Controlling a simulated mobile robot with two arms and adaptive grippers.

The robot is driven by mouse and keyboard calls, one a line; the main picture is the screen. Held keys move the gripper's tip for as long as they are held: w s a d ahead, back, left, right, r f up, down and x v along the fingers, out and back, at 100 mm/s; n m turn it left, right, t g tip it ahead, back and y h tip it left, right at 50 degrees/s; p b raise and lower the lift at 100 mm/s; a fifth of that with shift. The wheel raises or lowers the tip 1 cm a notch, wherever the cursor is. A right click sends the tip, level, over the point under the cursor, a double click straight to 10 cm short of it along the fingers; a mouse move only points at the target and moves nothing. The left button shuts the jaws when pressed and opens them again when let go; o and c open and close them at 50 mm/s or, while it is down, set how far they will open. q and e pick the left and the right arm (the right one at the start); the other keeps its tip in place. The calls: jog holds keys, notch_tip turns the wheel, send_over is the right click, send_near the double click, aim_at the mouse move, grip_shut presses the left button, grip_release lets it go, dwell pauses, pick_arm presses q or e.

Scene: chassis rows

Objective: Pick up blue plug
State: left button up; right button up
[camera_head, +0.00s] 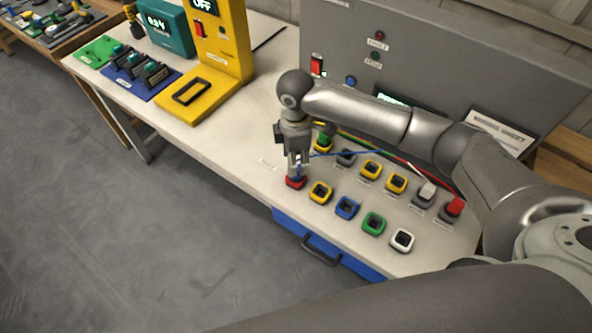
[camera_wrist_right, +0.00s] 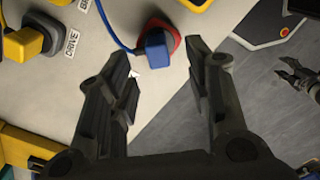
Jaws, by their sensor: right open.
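The blue plug (camera_wrist_right: 155,43) sits in a red-rimmed socket (camera_wrist_right: 174,35) on the bench, its blue cable leading away. In the head view the red socket (camera_head: 294,182) is at the bench's front edge, with the plug largely hidden by my right gripper (camera_head: 297,166). In the right wrist view my right gripper (camera_wrist_right: 160,62) is open and empty. Its fingers point at the plug, one to each side in the picture, and appear short of it. A small dark gripper (camera_wrist_right: 288,70), apparently my left, hangs over the floor with its fingers apart.
Empty yellow (camera_head: 320,192), blue (camera_head: 347,208), green (camera_head: 374,223) and white (camera_head: 402,240) sockets run along the front edge. A row behind holds plugs with cables, including a red plug (camera_head: 454,206). A grey panel (camera_head: 440,70) stands behind. A yellow stand (camera_head: 190,95) is left.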

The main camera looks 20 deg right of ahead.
notch_tip(320, 180, down, 4)
jog(key=shift+d+r+p, duration=0.1)
jog(key=shift+r+p, duration=0.05)
jog(key=shift+p, duration=0.45)
jog(key=shift+f, duration=0.55)
jog(key=shift+w, duration=0.1)
jog(key=shift+c, duration=2.2)
jog(key=c, duration=0.4)
grip_shut()
pick_arm(q)
jog(key=w, duration=0.1)
jog(key=w+r, duration=0.1)
jog(key=w, duration=0.1)
jog(key=shift+d+r, duration=0.3)
jog(key=shift+d, duration=0.1)
